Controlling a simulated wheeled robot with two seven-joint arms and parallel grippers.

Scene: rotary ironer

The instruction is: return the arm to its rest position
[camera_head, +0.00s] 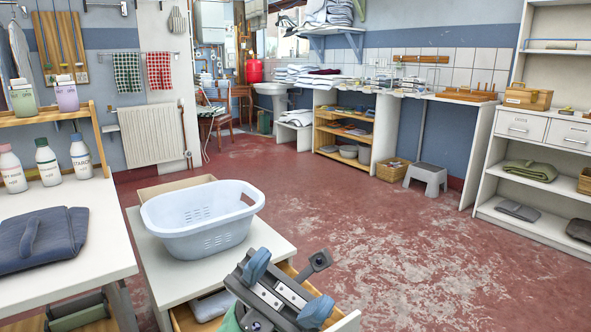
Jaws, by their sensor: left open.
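My left gripper (287,287) shows at the bottom centre, with its two blue-grey fingertips spread apart. No object shows between them. It is in front of the white table (268,238) and overlaps the view of an open wooden drawer (312,284) below the tabletop. The gripper hides part of the drawer's inside; I cannot tell how high above the drawer it is. A green patch shows at the gripper's lower edge, too cut off to identify. My right gripper is not in view.
A pale blue laundry basket (202,217) stands on the white table. A grey folded item (213,305) lies in the drawer. The left worktop holds a dark blue cloth (42,238) and white bottles (47,162). Red floor (400,260) is free at right, before the shelf unit (525,222).

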